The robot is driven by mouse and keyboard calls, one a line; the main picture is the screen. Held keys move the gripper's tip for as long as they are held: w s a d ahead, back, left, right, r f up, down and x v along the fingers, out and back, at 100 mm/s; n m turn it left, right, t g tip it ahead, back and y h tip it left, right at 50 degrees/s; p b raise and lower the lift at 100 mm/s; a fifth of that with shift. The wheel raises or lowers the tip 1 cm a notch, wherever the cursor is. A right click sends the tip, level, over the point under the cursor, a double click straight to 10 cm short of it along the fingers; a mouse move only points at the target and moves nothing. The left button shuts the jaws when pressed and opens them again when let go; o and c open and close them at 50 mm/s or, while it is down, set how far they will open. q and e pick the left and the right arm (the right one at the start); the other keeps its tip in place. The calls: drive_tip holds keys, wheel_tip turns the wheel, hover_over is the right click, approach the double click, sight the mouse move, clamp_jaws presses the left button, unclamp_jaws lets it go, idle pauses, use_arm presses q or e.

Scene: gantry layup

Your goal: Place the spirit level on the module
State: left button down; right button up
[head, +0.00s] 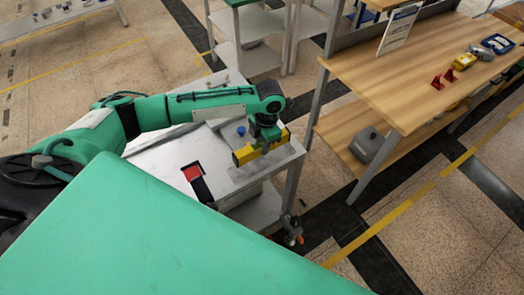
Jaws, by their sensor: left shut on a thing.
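My left gripper (264,144) is over the right end of the white table. It is shut on the yellow spirit level (244,155), which lies across its fingers. The middle of the level is partly hidden by the gripper. Below it is a flat grey surface (245,175) that may be the module; I cannot tell for sure. I cannot tell whether the level touches it or hangs just above.
A red and black item (194,174) lies on the white table (165,168), left of the gripper. A small blue knob (241,131) shows behind it. A wooden workbench (375,75) with several small items stands to the right, across a floor gap.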

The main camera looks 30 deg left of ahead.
use_arm(q)
wheel_tip(320, 180, down, 6)
drive_tip(key=shift+r+p, duration=0.25)
drive_tip(key=shift+p, duration=0.25)
drive_tip(key=shift+f, duration=0.15)
drive_tip(key=shift+f, duration=0.1)
drive_tip(key=c, duration=1.1)
unclamp_jaws()
drive_tip(key=shift+r, duration=0.2)
drive_tip(key=shift+w+r, duration=0.1)
drive_tip(key=shift+r, duration=0.2)
drive_tip(key=r+b, duration=0.1)
drive_tip(key=r, duration=0.2)
drive_tip(key=r+b, duration=0.1)
drive_tip(key=r, duration=0.3)
drive_tip(key=w+r+b, duration=0.1)
drive_tip(key=r, duration=0.3)
drive_tip(key=shift+d+r, duration=0.1)
drive_tip(key=shift+d, duration=0.25)
